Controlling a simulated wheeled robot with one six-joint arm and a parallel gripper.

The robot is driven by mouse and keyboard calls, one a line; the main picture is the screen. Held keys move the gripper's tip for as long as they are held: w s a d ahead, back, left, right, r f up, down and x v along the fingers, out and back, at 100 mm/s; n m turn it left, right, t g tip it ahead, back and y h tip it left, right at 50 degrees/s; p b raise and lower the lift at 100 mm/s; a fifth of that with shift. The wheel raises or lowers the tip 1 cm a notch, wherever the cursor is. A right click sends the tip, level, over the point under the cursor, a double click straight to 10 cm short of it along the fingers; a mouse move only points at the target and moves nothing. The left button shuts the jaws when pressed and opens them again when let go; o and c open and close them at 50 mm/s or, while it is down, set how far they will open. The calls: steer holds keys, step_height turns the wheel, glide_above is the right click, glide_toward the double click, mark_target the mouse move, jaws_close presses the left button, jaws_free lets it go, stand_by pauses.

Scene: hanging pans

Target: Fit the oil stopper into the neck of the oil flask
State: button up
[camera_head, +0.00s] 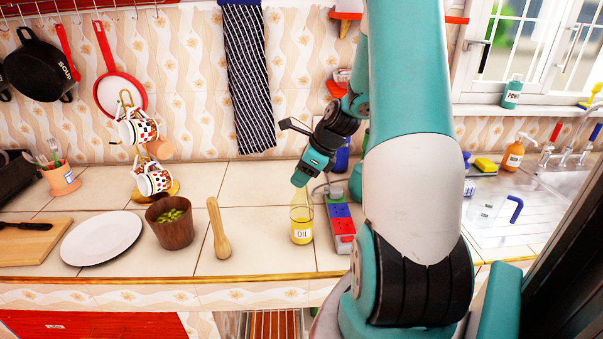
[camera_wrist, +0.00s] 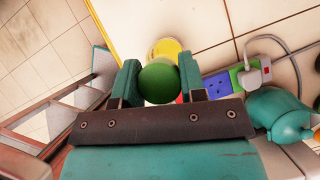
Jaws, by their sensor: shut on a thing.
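The oil flask (camera_head: 301,225) is a clear flask with yellow oil and a white "OIL" label, upright near the counter's front edge. My gripper (camera_head: 299,184) points down at its top in the head view. In the wrist view my gripper (camera_wrist: 158,78) is shut on the oil stopper (camera_wrist: 158,85), whose round green top shows between the two teal fingers. Beyond the stopper, part of the yellow flask (camera_wrist: 165,47) shows. The stopper's lower end is hidden, and I cannot tell whether it touches or enters the neck.
A power strip (camera_head: 340,222) with red and blue sockets stands close right of the flask; a grey plug and cord (camera_wrist: 255,73) are on it. A teal rounded object (camera_wrist: 280,115) is beside it. A wooden pestle (camera_head: 217,230), olive bowl (camera_head: 171,225) and white plate (camera_head: 103,238) are to the left.

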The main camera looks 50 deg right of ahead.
steer(key=shift+f, duration=0.65)
stand_by(0.4)
steer(key=o, duration=1)
steer(key=shift+r, duration=0.1)
steer(key=p+v, duration=0.2)
steer(key=v, duration=0.5)
steer(key=w+r+p+v, duration=0.1)
steer(key=p+v, duration=0.2)
steer(key=v, duration=0.5)
steer(key=w+a+p+v, duration=0.1)
steer(key=p+v, duration=0.1)
steer(key=v, duration=0.5)
steer(key=shift+r+p, duration=0.3)
steer(key=shift+r, duration=0.15)
